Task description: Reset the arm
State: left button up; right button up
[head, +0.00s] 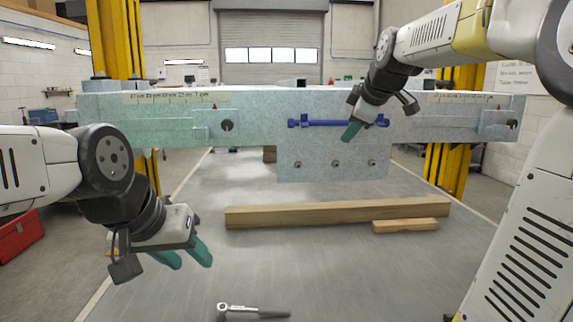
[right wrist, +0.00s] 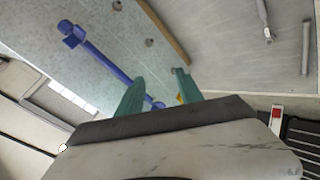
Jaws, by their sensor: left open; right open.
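My left gripper (head: 186,254) is open and empty, hanging above the grey table at the lower left, with its green fingers pointing down. My right gripper (head: 351,132) is raised in front of the trailer frame beam (head: 257,130), near the right part of the blue bar (head: 318,123). Its green fingers (right wrist: 158,94) are apart in the right wrist view, with nothing held between them. The blue bar (right wrist: 102,62) also shows there, passing behind the left finger. I cannot tell whether the right fingers touch the beam.
A long wooden beam (head: 330,214) and a short wood block (head: 405,226) lie on the grey table (head: 350,275). A ratchet wrench (head: 253,311) lies at the front. Yellow posts (head: 117,40) stand behind.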

jog(key=s+a+f+m+g, duration=0.1)
jog(key=s+a+f+m, duration=0.2)
jog(key=s+f+m, duration=0.3)
jog(key=s+a+f+m+g, duration=0.2)
jog(key=s+f+m, duration=0.4)
jog(key=s, duration=1.5)
notch_tip(320, 180, down, 6)
jog(key=shift+a+r+m+g+y, duration=0.15)
jog(key=shift+a+m+g+y, duration=0.2)
jog(key=shift+a, duration=0.35)
